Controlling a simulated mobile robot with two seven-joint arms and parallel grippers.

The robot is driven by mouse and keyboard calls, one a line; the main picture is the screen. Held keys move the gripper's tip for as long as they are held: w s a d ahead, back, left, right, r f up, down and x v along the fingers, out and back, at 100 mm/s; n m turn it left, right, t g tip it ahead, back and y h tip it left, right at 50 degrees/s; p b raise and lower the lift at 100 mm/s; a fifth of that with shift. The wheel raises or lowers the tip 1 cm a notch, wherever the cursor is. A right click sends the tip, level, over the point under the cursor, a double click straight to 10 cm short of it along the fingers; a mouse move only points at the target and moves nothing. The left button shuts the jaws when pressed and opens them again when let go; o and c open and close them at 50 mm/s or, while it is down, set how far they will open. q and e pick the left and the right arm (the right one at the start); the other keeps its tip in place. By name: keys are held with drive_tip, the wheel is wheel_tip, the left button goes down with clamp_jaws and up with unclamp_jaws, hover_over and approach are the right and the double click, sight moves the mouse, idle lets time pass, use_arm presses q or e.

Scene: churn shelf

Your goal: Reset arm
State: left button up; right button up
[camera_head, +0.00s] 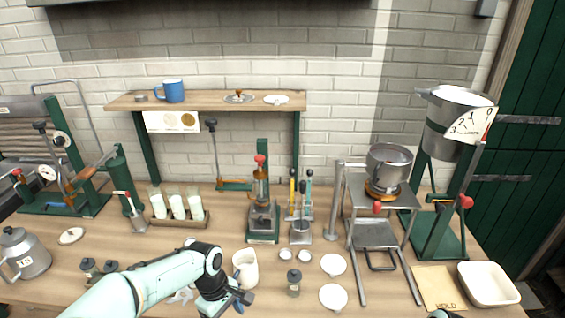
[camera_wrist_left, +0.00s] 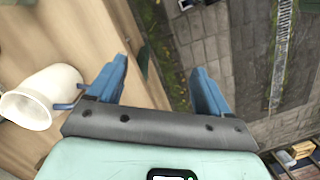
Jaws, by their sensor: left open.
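My left arm comes in from the lower left in the head view. Its gripper (camera_head: 238,300) is low over the front of the table, just in front of a white jug (camera_head: 246,268). In the left wrist view the two blue fingers of the left gripper (camera_wrist_left: 160,88) are spread apart with nothing between them. The white jug (camera_wrist_left: 45,95) lies to the left of the fingers there, outside them. My right gripper is not in view; only a small pale piece shows at the bottom edge of the head view.
The wooden table (camera_head: 180,262) holds a grey canister (camera_head: 293,282), white lids (camera_head: 333,297), a milk-glass rack (camera_head: 178,220), a press (camera_head: 262,205), a pot on a stand (camera_head: 389,165) and a white tray (camera_head: 488,284). Past the table edge lies paved floor (camera_wrist_left: 215,60).

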use_arm(q)
drive_tip(key=s+d+f+m+h, duration=0.1)
drive_tip(key=s+f+m, duration=0.1)
drive_tip(key=f, duration=0.7)
drive_tip(key=s+d+f+m+h, duration=0.1)
drive_tip(key=s+f, duration=0.1)
drive_tip(key=f, duration=0.6)
drive_tip(key=s+f+m, duration=0.4)
drive_tip(key=s+f, duration=0.9)
drive_tip(key=s, duration=0.4)
drive_tip(key=shift+s+a+t, duration=0.25)
drive_tip(key=shift+s+t, duration=0.05)
drive_tip(key=shift+s, duration=0.05)
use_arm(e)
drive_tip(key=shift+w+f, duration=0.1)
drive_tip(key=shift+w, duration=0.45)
